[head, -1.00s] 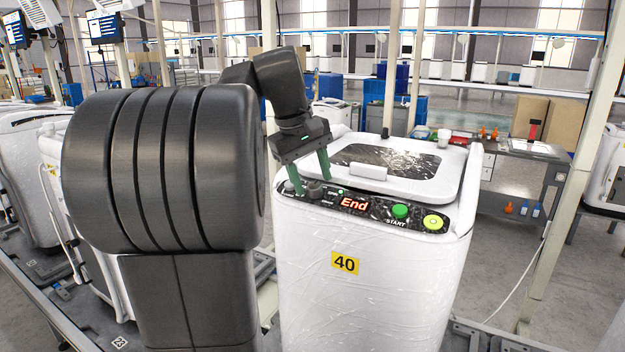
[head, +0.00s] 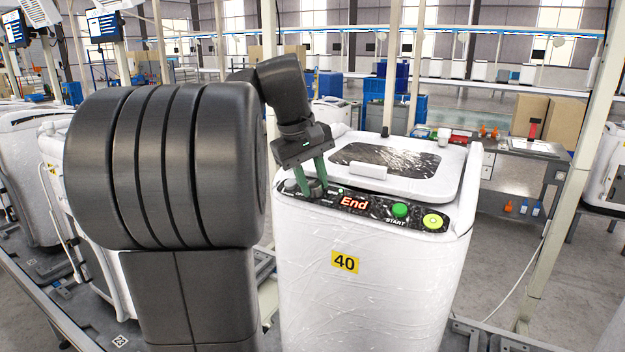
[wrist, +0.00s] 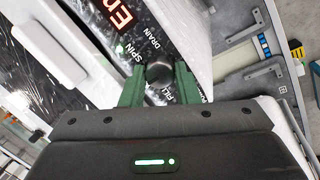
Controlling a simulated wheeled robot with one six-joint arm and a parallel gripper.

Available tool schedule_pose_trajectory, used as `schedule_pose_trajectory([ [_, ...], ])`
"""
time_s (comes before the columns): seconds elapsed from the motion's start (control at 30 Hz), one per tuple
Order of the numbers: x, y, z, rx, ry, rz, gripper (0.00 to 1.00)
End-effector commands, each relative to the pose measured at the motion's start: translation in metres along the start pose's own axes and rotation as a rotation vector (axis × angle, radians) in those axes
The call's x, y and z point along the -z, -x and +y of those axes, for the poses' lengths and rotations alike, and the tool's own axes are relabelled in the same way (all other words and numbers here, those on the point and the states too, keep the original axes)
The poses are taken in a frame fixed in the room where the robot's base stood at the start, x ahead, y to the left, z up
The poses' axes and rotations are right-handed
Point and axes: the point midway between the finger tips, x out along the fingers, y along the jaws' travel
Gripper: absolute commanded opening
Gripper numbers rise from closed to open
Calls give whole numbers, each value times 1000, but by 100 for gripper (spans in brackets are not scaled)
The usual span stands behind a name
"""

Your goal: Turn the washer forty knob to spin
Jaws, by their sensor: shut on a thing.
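Washer forty (head: 372,270) is a white, film-wrapped machine with a yellow "40" label (head: 345,261). Its dark control panel (head: 372,205) shows a red "End" display. My gripper (head: 313,192) is over the panel's left part, fingers pointing down, shut on the dark round knob. In the wrist view the knob (wrist: 159,73) sits between the two green fingers (wrist: 158,84). "SPIN", "DRAIN" and "FILL" are printed around it, and a small green light glows near "SPIN". The knob's pointer cannot be made out. Another knob (head: 291,186) stands left of the fingers, apart from them.
A green start button (head: 400,210) and a yellow-green button (head: 433,221) are on the panel's right. The closed lid (head: 385,167) lies behind. A post (head: 560,180) and a workbench (head: 530,150) stand to the right. Other washers (head: 28,170) stand left.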

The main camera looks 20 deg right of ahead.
Motion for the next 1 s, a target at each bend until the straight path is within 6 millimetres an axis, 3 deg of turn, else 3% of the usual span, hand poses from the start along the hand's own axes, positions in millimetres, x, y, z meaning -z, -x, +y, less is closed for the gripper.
schedule_pose_trajectory([
  [0.27, 0, 0, 1, 26, -153, -1, 5],
  [1.0, -1, 0, 3, 136, -800, 1, 5],
])
